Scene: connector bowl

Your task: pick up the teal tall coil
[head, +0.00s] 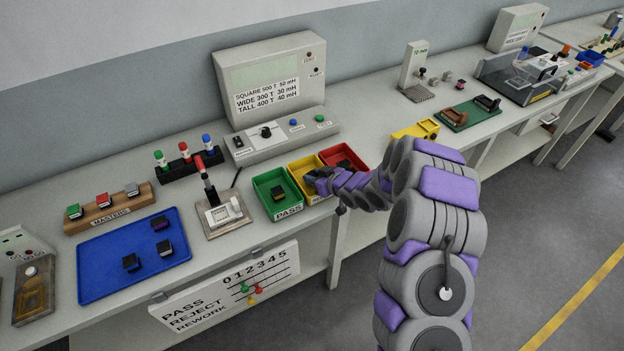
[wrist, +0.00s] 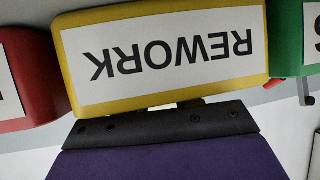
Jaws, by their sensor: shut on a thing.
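I cannot make out a teal tall coil in either view. My gripper (head: 320,184) is at the yellow REWORK bin (head: 296,168). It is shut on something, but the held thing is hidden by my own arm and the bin. In the wrist view, the labelled front of the yellow bin (wrist: 256,78) fills the middle, just past the dark edge of my gripper. The fingertips are not visible there. On the blue tray (head: 100,272) lie a coil with a purple top (head: 160,223) and two dark coils (head: 131,262), (head: 164,248), whose colours I cannot tell.
The green PASS bin (head: 264,184) holds a dark coil (head: 278,193). The red bin (head: 331,156) holds dark parts. A MASTERS rack (head: 87,221), a test fixture (head: 222,213) and a meter (head: 270,80) stand nearby. Bare bench (head: 375,112) lies right of the meter.

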